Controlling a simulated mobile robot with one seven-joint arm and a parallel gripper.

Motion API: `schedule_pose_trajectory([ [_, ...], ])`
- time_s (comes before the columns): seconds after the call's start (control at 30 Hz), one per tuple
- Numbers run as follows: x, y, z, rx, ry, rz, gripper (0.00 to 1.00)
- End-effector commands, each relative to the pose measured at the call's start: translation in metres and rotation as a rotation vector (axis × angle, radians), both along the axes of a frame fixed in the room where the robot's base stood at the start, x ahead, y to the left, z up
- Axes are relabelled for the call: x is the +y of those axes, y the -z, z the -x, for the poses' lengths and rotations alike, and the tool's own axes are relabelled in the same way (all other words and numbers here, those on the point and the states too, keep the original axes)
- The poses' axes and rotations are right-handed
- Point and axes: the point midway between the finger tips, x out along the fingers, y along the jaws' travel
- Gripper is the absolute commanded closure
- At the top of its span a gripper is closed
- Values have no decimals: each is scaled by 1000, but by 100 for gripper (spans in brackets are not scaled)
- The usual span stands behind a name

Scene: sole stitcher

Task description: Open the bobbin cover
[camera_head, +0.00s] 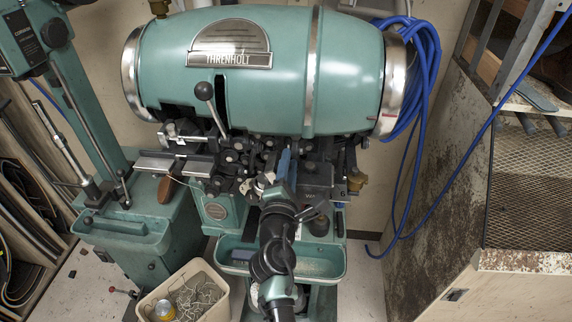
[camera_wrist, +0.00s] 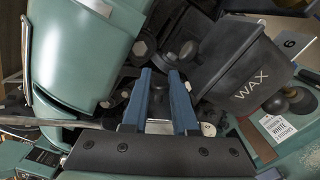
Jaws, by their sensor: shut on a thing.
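My gripper (camera_wrist: 161,74) has two blue fingers reaching into dark machinery under the green drum of the stitcher (camera_head: 260,75). The fingers are closed on a small dark part (camera_wrist: 160,82) between their tips. I cannot tell for sure whether this part belongs to the bobbin cover, since the fingers hide much of it. Dark bolts and knobs sit just beyond the fingertips. In the head view my gripper (camera_head: 285,163) is at the middle of the machine's front, and my arm hides what lies below it.
A dark box marked WAX (camera_wrist: 240,75) stands close to the right of my fingers. A black-knobbed lever (camera_head: 206,94) rises at the left. A green tray (camera_head: 325,262) lies below, with a cream bin (camera_head: 215,305) at lower left. Blue hose (camera_head: 425,60) hangs at right.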

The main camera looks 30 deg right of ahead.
Motion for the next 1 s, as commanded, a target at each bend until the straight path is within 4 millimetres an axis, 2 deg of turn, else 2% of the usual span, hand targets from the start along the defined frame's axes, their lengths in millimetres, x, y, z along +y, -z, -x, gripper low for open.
schedule_pose_trajectory([
  [0.47,-1,2,1,-5,1,-12,100],
  [0.5,-1,2,1,-5,1,-12,70],
  [0.63,-1,2,1,-5,1,-12,46],
  [1.0,-2,4,2,0,4,-13,46],
])
